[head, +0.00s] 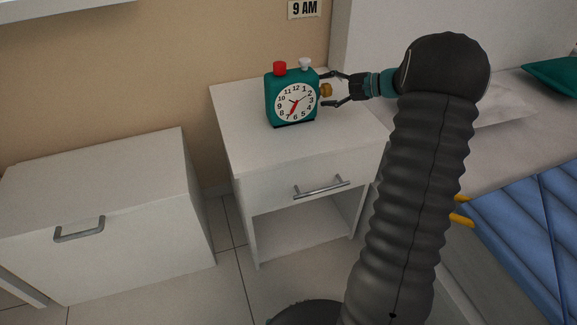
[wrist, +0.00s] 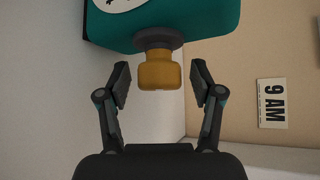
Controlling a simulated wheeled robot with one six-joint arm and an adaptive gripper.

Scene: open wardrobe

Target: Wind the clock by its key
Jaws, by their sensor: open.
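A teal alarm clock (head: 291,97) with a white dial stands upright on the white nightstand (head: 240,120). A red button (head: 280,69) and a small white knob (head: 305,64) are on its top. A yellow-brown key (head: 326,90) sticks out of its right side toward my gripper (head: 338,90). In the wrist view the key (wrist: 158,70) lies between the two open fingers of my gripper (wrist: 159,85), with a gap on each side. The fingers do not touch it. The clock's teal body (wrist: 190,20) is just beyond the fingertips.
A sign reading "9 AM" (head: 304,9) is on the wall behind. The nightstand has a drawer with a metal handle (head: 321,187). A white cabinet (head: 110,210) stands at the left, and a bed with a blue cover (head: 530,225) is at the right.

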